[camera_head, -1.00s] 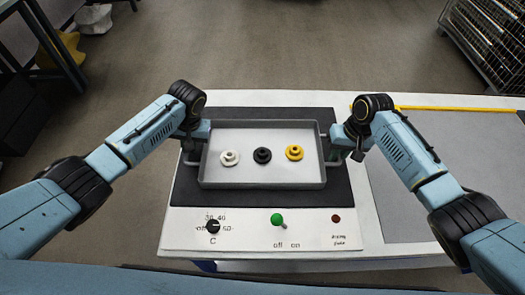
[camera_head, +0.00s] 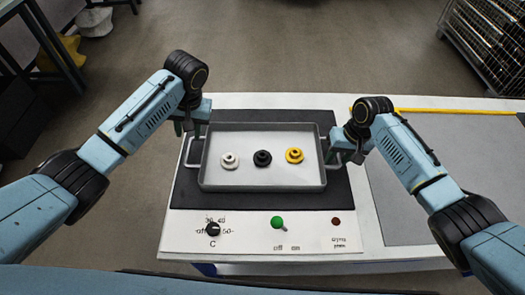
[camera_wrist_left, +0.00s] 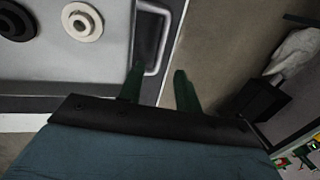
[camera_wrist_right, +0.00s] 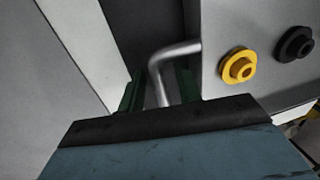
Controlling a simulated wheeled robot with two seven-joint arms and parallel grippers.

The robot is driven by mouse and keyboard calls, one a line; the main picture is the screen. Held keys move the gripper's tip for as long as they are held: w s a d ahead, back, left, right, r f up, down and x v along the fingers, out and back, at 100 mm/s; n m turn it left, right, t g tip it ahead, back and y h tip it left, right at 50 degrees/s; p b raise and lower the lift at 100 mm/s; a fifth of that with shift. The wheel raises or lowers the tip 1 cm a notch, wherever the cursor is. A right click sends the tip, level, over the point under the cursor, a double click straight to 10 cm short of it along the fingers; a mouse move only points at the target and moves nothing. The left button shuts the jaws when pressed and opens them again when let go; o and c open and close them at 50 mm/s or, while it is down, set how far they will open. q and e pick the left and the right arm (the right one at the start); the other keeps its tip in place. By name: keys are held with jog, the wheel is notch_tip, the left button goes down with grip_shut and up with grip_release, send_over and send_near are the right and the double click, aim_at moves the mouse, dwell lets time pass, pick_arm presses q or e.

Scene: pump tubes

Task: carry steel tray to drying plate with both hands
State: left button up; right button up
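The steel tray (camera_head: 215,185) sits flat on the black drying plate (camera_head: 260,201), within its edges. It holds a white part (camera_head: 229,161), a black part (camera_head: 262,158) and a yellow part (camera_head: 295,155). My left gripper (camera_head: 190,127) is open and raised at the left handle (camera_head: 188,153); in the left wrist view its fingers (camera_wrist_left: 160,88) are apart, with the handle (camera_wrist_left: 155,72) near the inner finger and not clamped. My right gripper (camera_head: 343,154) is at the right handle; in the right wrist view the handle (camera_wrist_right: 158,75) lies between its spread fingers (camera_wrist_right: 158,88), with gaps showing.
The plate's front panel has a dial (camera_head: 212,229), a green switch (camera_head: 277,223) and a red light (camera_head: 336,221). A wire cage (camera_head: 490,40) stands at the back right.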

jog(key=shift+r, duration=0.2)
pick_arm(q)
jog(key=v, duration=0.3)
jog(key=shift+r, duration=0.2)
pick_arm(e)
notch_tip(320, 180, up, 11)
jog(key=d, duration=0.2)
jog(key=shift+r, duration=0.2)
